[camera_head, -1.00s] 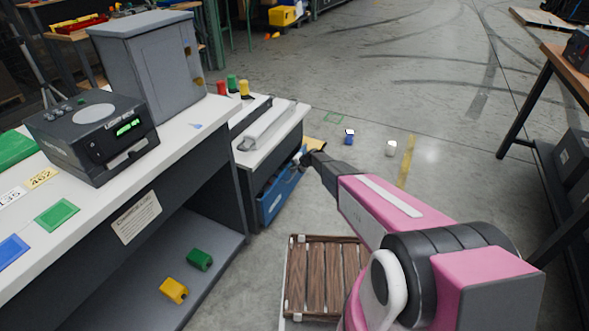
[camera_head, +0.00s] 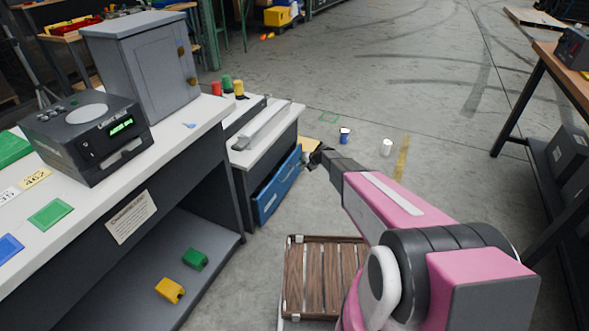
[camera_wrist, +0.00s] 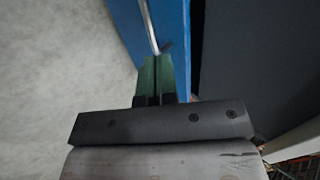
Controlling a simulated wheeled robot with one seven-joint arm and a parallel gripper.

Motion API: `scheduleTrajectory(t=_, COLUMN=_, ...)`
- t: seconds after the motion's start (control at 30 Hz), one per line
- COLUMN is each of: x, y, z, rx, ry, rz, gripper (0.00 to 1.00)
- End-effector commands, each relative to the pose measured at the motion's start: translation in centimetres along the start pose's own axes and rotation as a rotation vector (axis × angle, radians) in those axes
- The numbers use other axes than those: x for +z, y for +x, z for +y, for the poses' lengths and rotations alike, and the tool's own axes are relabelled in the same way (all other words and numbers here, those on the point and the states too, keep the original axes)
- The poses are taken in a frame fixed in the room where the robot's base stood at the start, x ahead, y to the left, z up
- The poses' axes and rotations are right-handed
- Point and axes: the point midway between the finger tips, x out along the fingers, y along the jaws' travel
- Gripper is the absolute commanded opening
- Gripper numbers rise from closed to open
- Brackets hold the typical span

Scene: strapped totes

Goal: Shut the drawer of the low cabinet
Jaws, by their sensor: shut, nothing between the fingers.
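The low cabinet (camera_head: 268,146) stands past the end of the workbench, with a pale top and dark sides. Its blue drawer front (camera_head: 278,187) faces the open floor. In the head view I cannot tell how far it stands out. My gripper (camera_head: 315,158) is shut and empty, just right of the far end of the drawer front. In the wrist view my green fingertips (camera_wrist: 160,72) are together close to the blue drawer front (camera_wrist: 177,30) and its pale bar handle (camera_wrist: 147,22). Contact is unclear. A dark strip lies between the blue front and a dark grey panel (camera_wrist: 255,60).
A blue cup (camera_head: 345,136) and a white cup (camera_head: 386,147) stand on the floor beyond. The workbench (camera_head: 165,160) is at left, a table (camera_head: 560,75) at right. Open floor lies between.

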Motion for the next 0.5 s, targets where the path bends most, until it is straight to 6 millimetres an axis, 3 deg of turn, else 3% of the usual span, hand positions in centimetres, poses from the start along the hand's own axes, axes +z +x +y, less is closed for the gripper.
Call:
scheduleTrajectory(t=0.1, x=0.2, y=-2.5, z=0.1, rx=0.001, ry=0.0, rz=0.001, gripper=0.0)
scheduleTrajectory(t=0.27, x=0.6, y=-4.1, z=0.0, rx=0.001, ry=0.0, rz=-0.001, gripper=0.0)
scheduleTrajectory(t=0.37, x=3.0, y=-4.2, z=0.1, rx=0.0, ry=0.0, rz=-0.003, gripper=0.0)
scheduleTrajectory(t=0.5, x=9.6, y=-3.8, z=0.4, rx=-0.002, ry=-0.002, rz=-0.006, gripper=0.0)
